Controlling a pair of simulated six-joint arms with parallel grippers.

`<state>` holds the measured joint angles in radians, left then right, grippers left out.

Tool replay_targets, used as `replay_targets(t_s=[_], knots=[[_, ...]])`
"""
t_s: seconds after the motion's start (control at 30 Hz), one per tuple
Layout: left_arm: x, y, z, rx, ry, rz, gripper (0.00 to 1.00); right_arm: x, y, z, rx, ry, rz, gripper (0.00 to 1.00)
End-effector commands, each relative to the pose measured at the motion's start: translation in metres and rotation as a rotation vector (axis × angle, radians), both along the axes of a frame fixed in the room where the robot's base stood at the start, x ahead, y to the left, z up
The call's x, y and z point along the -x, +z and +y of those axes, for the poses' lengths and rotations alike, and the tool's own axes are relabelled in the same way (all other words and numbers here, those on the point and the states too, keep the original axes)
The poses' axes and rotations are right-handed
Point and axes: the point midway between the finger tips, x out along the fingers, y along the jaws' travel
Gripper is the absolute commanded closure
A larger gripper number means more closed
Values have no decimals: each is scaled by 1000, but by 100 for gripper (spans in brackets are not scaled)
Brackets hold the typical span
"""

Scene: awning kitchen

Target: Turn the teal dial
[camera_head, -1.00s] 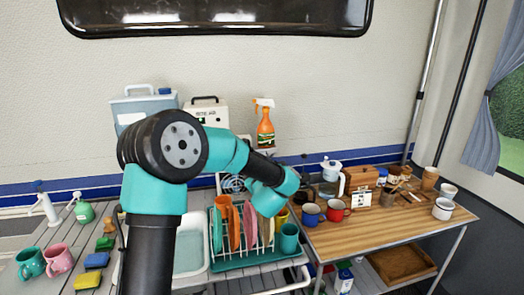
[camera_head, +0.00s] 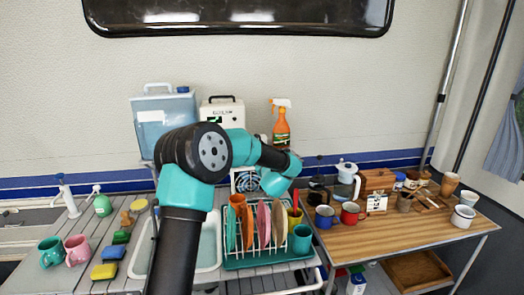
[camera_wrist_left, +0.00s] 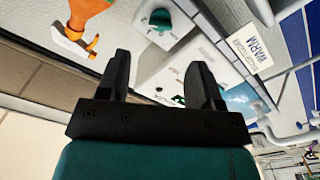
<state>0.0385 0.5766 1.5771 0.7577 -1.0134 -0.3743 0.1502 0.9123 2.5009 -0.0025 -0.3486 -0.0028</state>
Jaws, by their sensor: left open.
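A teal dial (camera_wrist_left: 160,18) shows in the left wrist view on a white panel, beyond my fingers at the top. My left gripper (camera_wrist_left: 160,60) is open, its two dark fingers apart with nothing between them. The dial lies past the fingertips, apart from them. A white box (camera_wrist_left: 192,72) with a small dark green mark sits behind the fingers. In the head view the white box (camera_head: 222,113) stands against the wall, and my left arm hides its lower part. The left gripper's fingers are hidden there behind the arm. My right gripper is in neither view.
A blue water tank (camera_head: 165,113) stands left of the box and an orange spray bottle (camera_head: 281,128) right of it. Below are a dish rack (camera_head: 245,262) with colourful plates and a sink (camera_head: 207,255). A wooden table (camera_head: 400,238) with mugs is at the right.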

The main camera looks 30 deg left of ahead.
Motion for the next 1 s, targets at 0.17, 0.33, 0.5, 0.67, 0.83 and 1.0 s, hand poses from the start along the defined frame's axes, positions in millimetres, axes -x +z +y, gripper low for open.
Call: replay_targets(t_s=[0.17, 0.33, 0.5, 0.67, 0.83, 1.0], knots=[[-23, 0, 20, 1, 1, -1, 40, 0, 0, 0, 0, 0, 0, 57], [-41, 0, 36, 0, 2, -2, 40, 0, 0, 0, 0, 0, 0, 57], [-54, 0, 47, 0, 2, 0, 40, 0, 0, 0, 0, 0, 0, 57], [-58, 0, 50, 0, 0, 0, 40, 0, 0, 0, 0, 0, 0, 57], [-58, 0, 50, 0, 0, 0, 40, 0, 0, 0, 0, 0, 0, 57], [-58, 0, 50, 0, 0, 0, 50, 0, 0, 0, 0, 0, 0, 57]])
